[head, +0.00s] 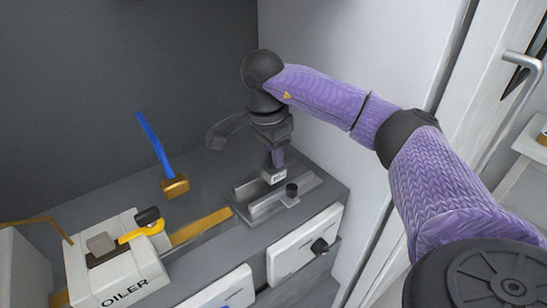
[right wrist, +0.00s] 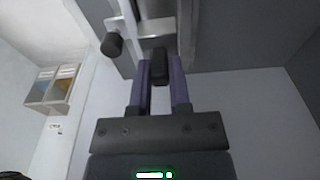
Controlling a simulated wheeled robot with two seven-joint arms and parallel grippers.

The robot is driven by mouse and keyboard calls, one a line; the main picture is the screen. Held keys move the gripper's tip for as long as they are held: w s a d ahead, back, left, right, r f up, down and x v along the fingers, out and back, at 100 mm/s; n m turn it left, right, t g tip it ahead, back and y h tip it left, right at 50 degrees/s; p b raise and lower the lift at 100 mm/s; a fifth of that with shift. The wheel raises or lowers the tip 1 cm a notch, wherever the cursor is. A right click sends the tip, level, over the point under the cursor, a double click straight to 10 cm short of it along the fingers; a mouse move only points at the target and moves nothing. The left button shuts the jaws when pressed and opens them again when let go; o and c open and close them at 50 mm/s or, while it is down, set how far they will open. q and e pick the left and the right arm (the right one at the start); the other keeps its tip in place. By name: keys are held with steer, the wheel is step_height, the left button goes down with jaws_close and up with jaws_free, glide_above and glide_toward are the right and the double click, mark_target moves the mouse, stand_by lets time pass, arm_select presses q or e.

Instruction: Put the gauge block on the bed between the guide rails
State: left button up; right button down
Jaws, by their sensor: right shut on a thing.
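In the right wrist view, a dark piece (right wrist: 160,66) sits between the two purple fingers; the pale body is hard to make out there. The metal guide rails (head: 266,209) stand on the grey bed, with the block above or between them. I cannot tell whether it touches the bed. My left gripper is out of view.
A black knob (head: 292,190) stands at the fixture's front right. An oiler box (head: 118,280) with a yellow lever is at lower left. A wall rises close on the right.

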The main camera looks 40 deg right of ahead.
mark_target(270, 153)
step_height(270, 153, down, 3)
steer(key=shift+r+b, duration=0.1)
steer(key=shift+b, duration=0.25)
steer(key=shift+w+d+f, duration=0.1)
steer(key=shift+d+f, duration=0.1)
steer(key=shift+f, duration=0.05)
steer(key=shift+r, duration=0.25)
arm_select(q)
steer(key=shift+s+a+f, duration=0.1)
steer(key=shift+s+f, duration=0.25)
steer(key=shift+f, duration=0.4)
arm_select(e)
steer(key=shift+f, duration=0.15)
steer(key=c, duration=0.6)
jaws_free()
steer(key=shift+c, duration=0.2)
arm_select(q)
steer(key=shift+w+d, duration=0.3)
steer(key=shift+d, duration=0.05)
arm_select(e)
steer(key=shift+o, duration=0.3)
